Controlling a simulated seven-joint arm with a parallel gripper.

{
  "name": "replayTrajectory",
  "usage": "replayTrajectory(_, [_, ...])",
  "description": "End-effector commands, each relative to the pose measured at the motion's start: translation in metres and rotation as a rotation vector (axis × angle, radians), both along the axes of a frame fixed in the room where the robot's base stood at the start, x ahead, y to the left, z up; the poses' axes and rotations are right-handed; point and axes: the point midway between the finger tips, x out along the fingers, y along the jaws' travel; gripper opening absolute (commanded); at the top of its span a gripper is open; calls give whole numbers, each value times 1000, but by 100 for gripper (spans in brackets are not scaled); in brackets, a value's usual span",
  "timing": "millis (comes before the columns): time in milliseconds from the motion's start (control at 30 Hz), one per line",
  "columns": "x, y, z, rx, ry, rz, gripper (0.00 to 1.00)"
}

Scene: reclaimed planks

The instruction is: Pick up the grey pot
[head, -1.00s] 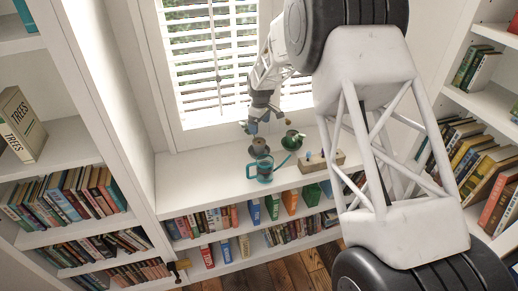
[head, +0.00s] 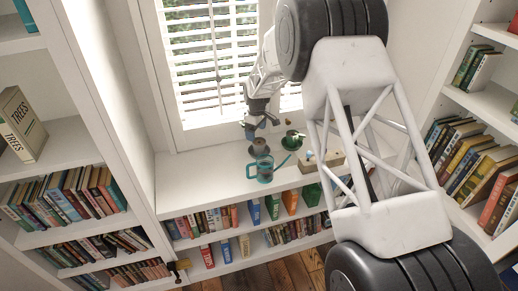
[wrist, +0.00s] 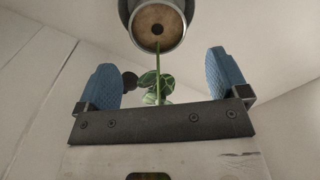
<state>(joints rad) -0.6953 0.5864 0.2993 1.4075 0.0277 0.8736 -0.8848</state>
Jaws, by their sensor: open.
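The grey pot (head: 260,150) stands on the white shelf top below the window, behind the teal mug. It also shows in the wrist view (wrist: 160,42) at the top edge, partly cut off. A brown disc with a dark hole fills its round face. A green stem and leaves (wrist: 160,88) show between it and my gripper. My gripper (head: 261,124) is just above the pot in the head view. In the wrist view my gripper (wrist: 166,78) has its two blue fingers wide apart, with no pot between them.
The teal mug (head: 264,172) stands in front of the pot. The window blinds (head: 215,65) are behind. The shelf top left of the pot is clear.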

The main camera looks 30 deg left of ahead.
Motion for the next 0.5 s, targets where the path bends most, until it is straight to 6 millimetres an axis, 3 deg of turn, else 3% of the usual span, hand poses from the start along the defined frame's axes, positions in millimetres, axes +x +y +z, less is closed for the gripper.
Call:
replayTrajectory(300, [0,0,-1,0,0,0,93])
replayTrajectory(500, [-1,2,-16,-2,2,0,93])
